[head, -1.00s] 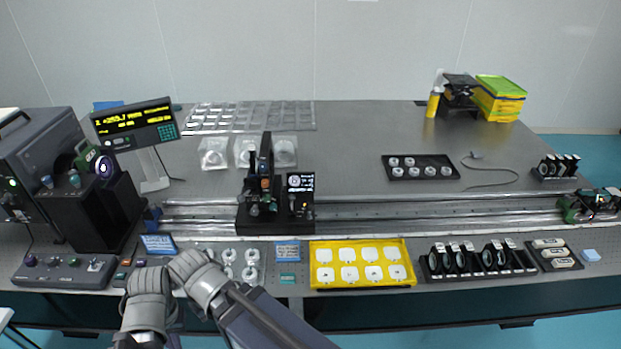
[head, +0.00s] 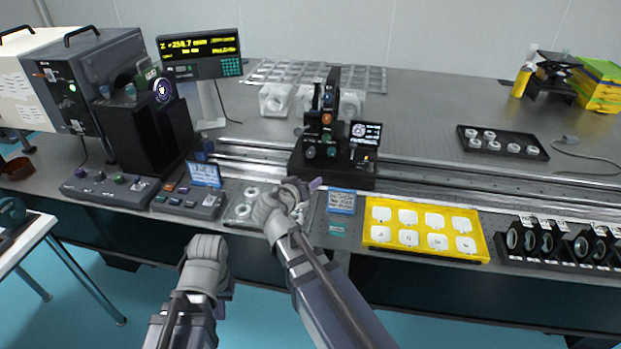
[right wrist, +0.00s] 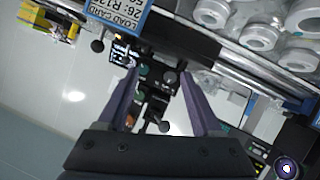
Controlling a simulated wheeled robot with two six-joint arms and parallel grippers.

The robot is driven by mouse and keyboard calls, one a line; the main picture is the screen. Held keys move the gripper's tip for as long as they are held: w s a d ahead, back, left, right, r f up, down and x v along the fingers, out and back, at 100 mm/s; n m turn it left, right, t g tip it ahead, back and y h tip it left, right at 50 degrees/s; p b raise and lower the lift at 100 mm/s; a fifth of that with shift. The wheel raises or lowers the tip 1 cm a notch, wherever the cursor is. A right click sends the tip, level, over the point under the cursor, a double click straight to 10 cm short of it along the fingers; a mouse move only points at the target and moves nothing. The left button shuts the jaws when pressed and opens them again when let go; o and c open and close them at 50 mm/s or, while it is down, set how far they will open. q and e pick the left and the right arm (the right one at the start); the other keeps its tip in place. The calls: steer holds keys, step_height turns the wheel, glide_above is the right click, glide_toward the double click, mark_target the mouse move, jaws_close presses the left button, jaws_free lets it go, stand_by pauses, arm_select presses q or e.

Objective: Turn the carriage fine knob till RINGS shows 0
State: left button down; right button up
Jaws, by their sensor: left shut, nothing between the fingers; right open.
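The black carriage (head: 325,165) stands on the long rail with small round knobs (head: 311,152) on its front face. A small screen (head: 366,133) beside them has a ring picture; its text is too small to read. My right gripper (head: 303,187) is open, in front of and below the carriage. In the right wrist view its open fingers (right wrist: 160,76) point toward the carriage, with a greenish knob (right wrist: 143,72) and a dark knob (right wrist: 170,77) in the gap beyond. No contact is visible. My left gripper (head: 208,260) is low, before the table; its fingers are hidden.
A yellow-lettered readout (head: 198,45) stands at the left, reading about +258.7. Near the front edge are a blue label card (head: 341,202), a yellow tray (head: 377,238) and a row of black lens mounts (head: 508,262). A tray of white rings (head: 236,221) lies beside my right arm.

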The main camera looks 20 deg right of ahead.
mark_target(310, 155)
steer(key=w+t+b, duration=0.1)
steer(key=w+b, duration=0.1)
steer(key=w+d+f+t+b, duration=0.1)
steer(key=w+t+b, duration=0.1)
steer(key=w+d+t+b, duration=0.1)
steer(key=w+b, duration=0.1)
steer(key=shift+f+t+b, duration=0.3)
steer(key=shift+f+b, duration=0.05)
steer(key=shift+b, duration=0.05)
steer(key=shift+w+r+t+b, duration=0.15)
steer(key=shift+w+t+b, duration=0.25)
arm_select(q)
step_height(310, 155, down, 10)
arm_select(e)
steer(key=shift+w, duration=0.1)
steer(key=x, duration=0.7)
steer(key=shift+w+d, duration=0.2)
steer(key=shift+w, duration=0.1)
steer(key=shift+r, duration=0.1)
jaws_close()
